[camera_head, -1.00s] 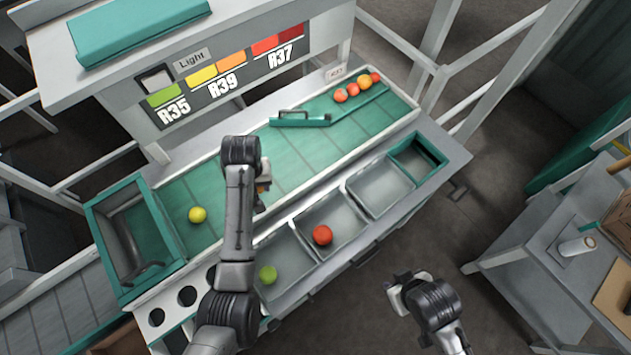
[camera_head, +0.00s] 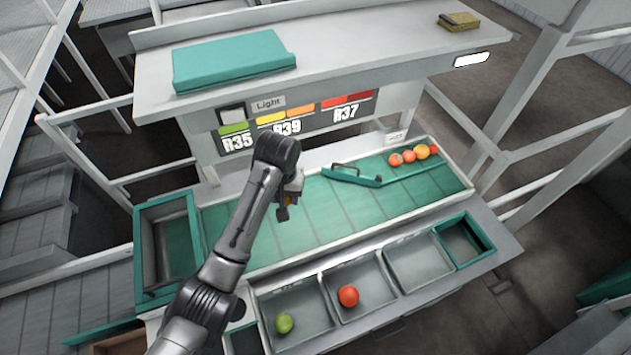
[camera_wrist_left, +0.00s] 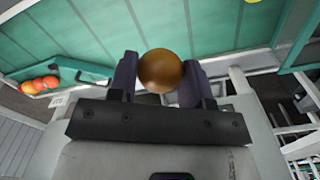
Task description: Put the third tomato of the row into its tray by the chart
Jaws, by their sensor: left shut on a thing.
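My left gripper (camera_head: 288,200) is shut on an orange-brown tomato (camera_wrist_left: 162,71), held above the green belt (camera_head: 330,215) in front of the chart; only a sliver of it shows in the head view. The chart (camera_head: 298,120) has a green patch over R35, yellow and orange over R39, and reds over R37. The left tray (camera_head: 300,307) holds a green tomato (camera_head: 284,323), the middle tray (camera_head: 367,275) a red tomato (camera_head: 348,296), and the right tray (camera_head: 420,264) is empty. A yellow tomato (camera_wrist_left: 252,1) shows at the wrist view's top edge.
Several red and orange tomatoes (camera_head: 408,156) line the belt's far right end, behind a teal gate with a handle (camera_head: 352,176). A teal-rimmed bin (camera_head: 465,240) stands right of the trays, another (camera_head: 165,205) at the belt's left end. A shelf (camera_head: 340,50) overhangs the chart.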

